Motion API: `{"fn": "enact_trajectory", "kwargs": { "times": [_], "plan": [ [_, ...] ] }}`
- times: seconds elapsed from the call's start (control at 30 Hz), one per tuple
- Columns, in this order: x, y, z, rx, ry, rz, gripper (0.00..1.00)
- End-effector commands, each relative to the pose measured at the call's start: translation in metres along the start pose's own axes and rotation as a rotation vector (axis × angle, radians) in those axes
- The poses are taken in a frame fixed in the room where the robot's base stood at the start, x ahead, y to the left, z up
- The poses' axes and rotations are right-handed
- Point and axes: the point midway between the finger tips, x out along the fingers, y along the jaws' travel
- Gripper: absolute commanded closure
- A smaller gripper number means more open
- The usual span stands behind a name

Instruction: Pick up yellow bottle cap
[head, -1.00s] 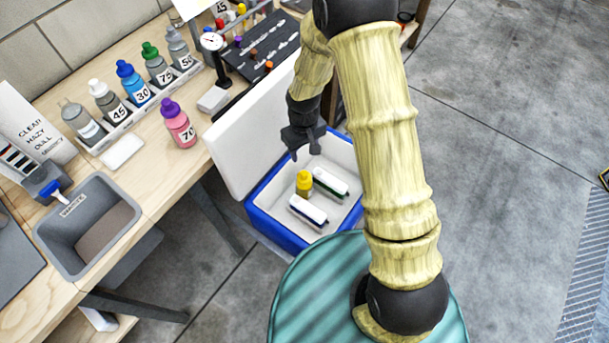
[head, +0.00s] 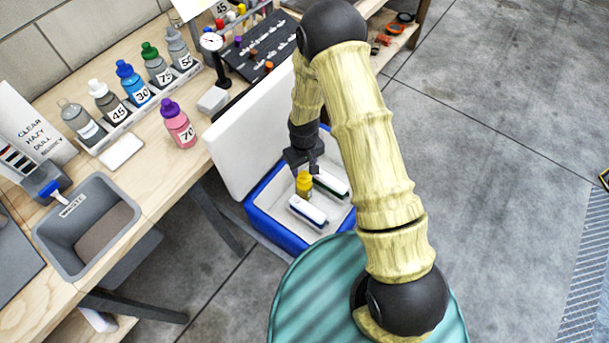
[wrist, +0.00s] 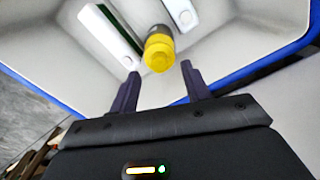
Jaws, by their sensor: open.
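The yellow bottle cap (head: 304,176) tops a small bottle standing upright inside a blue and white cooler (head: 262,222). In the wrist view the yellow cap (wrist: 159,53) faces the camera, just beyond and between the fingertips. My gripper (head: 305,170) is over the cooler, close above the cap in the head view. In the wrist view my gripper (wrist: 158,70) is open, with a dark finger on either side and nothing between them. The bottle's body below the cap is mostly hidden in the wrist view.
Two white packs, one blue-edged (head: 308,211) and one green-edged (head: 331,184), lie in the cooler on either side of the bottle. The cooler's raised white lid (head: 240,150) stands at its left. A workbench (head: 150,180) with several bottles is farther left.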

Motion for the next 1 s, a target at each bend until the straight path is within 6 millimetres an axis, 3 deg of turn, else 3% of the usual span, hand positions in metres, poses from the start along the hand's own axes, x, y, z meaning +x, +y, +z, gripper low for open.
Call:
{"fn": "enact_trajectory", "kwargs": {
  "times": [0.23,0.8,1.0],
  "plan": [
    [0.032,0.000,0.000,0.000,-0.001,0.000,0.53],
    [0.034,0.000,0.000,0.000,0.000,0.000,0.53],
    [0.034,0.000,0.000,0.000,0.000,0.000,0.92]
  ]
}}
